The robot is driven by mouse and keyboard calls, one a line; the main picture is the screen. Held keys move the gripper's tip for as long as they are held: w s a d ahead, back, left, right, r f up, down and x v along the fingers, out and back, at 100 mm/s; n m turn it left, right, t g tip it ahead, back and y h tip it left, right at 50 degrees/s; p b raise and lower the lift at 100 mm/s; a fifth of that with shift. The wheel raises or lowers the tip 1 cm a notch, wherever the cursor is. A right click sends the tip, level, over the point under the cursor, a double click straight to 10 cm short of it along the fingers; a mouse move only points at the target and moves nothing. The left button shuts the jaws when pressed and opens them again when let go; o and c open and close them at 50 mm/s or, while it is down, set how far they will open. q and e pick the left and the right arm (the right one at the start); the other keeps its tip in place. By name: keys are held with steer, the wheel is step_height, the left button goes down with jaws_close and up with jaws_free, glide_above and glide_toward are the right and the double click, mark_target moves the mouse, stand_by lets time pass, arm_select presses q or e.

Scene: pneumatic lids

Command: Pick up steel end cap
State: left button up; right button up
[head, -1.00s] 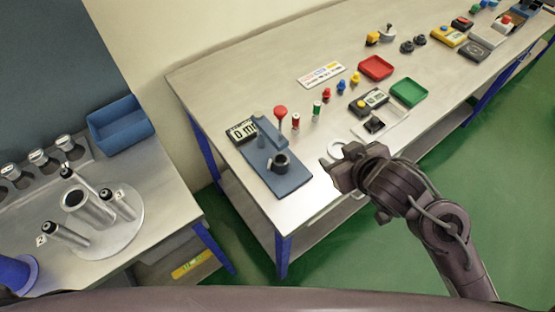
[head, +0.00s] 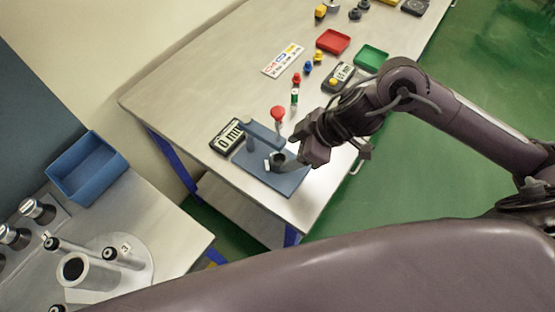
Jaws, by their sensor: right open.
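My right gripper (head: 306,146) is open, with its fingers just right of and above the blue press fixture (head: 285,182) near the front corner of the long steel table. A small round part (head: 278,160), dark with a light steel-coloured side, sits on that fixture, close to the fingertips. I cannot tell for sure whether it is the steel end cap. No cap is seen between the fingers. My left gripper is not in view.
A red-knobbed lever (head: 278,113) rises from the fixture beside a gauge display (head: 227,136). Red (head: 333,41) and green (head: 370,57) trays lie farther back. A second table at left holds a blue bin (head: 88,168) and a large steel tube (head: 88,277).

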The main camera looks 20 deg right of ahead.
mark_target(283, 156)
steer(key=x, duration=0.4)
steer(key=shift+w+d, duration=0.1)
steer(key=shift+f, duration=0.25)
steer(key=c, duration=1.3)
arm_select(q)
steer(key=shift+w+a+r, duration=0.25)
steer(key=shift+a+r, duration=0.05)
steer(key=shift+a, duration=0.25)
arm_select(e)
steer(key=shift+w, duration=0.1)
jaws_close()
steer(key=shift+r, duration=0.2)
